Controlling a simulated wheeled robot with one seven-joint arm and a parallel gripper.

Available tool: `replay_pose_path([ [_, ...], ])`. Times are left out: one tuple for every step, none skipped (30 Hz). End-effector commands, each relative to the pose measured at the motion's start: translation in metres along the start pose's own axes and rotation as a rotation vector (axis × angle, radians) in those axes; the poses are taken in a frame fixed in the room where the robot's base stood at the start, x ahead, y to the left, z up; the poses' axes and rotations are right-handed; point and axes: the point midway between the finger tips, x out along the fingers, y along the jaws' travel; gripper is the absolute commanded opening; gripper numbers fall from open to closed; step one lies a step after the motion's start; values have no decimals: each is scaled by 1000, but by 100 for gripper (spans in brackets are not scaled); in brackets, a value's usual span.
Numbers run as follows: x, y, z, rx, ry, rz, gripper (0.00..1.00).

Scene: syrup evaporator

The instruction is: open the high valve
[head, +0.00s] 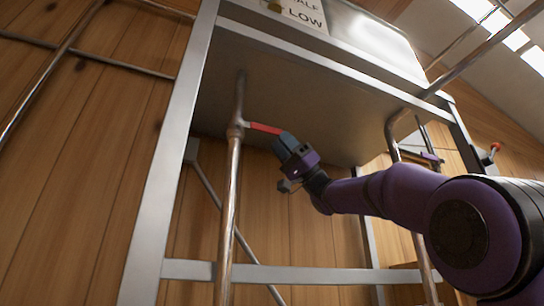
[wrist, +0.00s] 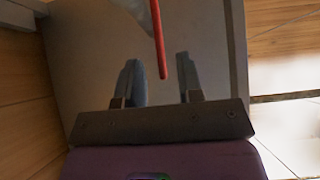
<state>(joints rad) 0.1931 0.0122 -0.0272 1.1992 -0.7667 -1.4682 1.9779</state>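The valve (head: 237,130) sits on a vertical metal pipe (head: 230,190) under a grey metal tank. Its red lever handle (head: 265,128) points right, towards my gripper (head: 280,142), which comes in from the right. In the wrist view the red handle (wrist: 160,45) reaches down from the top, and its end lies between the fingers of my gripper (wrist: 157,62). Both fingers are apart, with a visible gap on each side of the handle. In the head view the handle's end meets or overlaps the fingertips; contact cannot be told.
A metal frame leg (head: 170,160) stands left of the pipe, and a crossbar (head: 290,274) runs below. Another red handle (head: 496,147) shows at the far right. A wooden wall is behind.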

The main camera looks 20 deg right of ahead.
Motion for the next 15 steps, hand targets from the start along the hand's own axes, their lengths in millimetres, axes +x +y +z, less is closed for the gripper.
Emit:
replay_pose_path([
  [8,0,0,0,0,-2,34],
  [13,0,0,0,0,-2,34],
  [19,0,0,0,0,-2,34],
  [23,0,1,1,0,-2,34],
  [26,1,0,1,0,-1,34],
  [30,1,0,1,0,0,34],
  [33,1,0,1,0,0,34],
  [35,1,0,0,0,0,34],
  [38,1,0,0,1,1,34],
  [40,1,0,0,1,1,34],
  [41,1,0,0,1,1,34],
  [42,0,0,0,1,1,34],
  [42,0,0,0,1,1,34],
  [43,0,0,0,1,1,34],
  [43,0,0,0,1,1,34],
])
